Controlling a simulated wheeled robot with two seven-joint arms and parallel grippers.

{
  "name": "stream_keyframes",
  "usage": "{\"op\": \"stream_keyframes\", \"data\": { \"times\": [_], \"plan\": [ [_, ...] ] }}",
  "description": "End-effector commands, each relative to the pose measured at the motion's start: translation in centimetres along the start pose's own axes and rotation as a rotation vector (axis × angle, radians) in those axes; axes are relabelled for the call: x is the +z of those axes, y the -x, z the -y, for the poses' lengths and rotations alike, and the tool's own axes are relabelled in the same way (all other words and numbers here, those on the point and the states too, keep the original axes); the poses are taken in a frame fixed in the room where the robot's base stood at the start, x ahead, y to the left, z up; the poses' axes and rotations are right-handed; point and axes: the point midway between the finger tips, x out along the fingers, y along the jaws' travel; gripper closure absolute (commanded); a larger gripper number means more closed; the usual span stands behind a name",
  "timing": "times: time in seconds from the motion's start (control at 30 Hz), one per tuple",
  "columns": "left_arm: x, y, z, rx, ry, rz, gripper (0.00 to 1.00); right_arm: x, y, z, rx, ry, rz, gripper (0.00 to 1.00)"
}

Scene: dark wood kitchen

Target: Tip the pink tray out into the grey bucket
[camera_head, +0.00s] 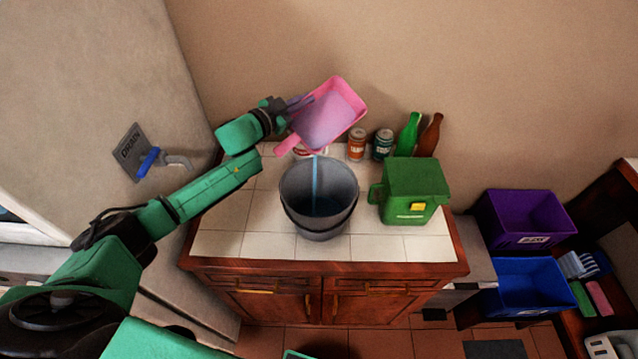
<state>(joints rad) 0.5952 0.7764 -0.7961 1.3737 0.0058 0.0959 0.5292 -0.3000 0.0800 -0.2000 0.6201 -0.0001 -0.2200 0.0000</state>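The pink tray (343,103) is held up and tilted above the back of the counter. A thin blue stream (316,175) runs from its lower edge down into the grey bucket (319,222). The bucket stands upright on the white tiled counter, with some blue liquid (325,205) inside. My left gripper (298,104) is at the tray's left edge and appears closed on it; the fingertips are partly hidden by the tray. My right gripper is not in view.
A green box-shaped container (412,190) stands right of the bucket. Purple (520,218) and blue bins (530,285) are at the right. The counter's front left is clear.

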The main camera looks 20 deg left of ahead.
Motion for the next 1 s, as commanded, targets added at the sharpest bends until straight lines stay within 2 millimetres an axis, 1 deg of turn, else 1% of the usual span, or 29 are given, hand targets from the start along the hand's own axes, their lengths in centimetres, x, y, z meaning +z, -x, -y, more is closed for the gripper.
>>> {"op": "stream_keyframes", "data": {
  "times": [1.0],
  "plan": [
    [-1.4,0.9,-0.8,-0.025,-0.072,-0.048,1.0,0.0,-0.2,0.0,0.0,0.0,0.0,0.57]
  ]
}}
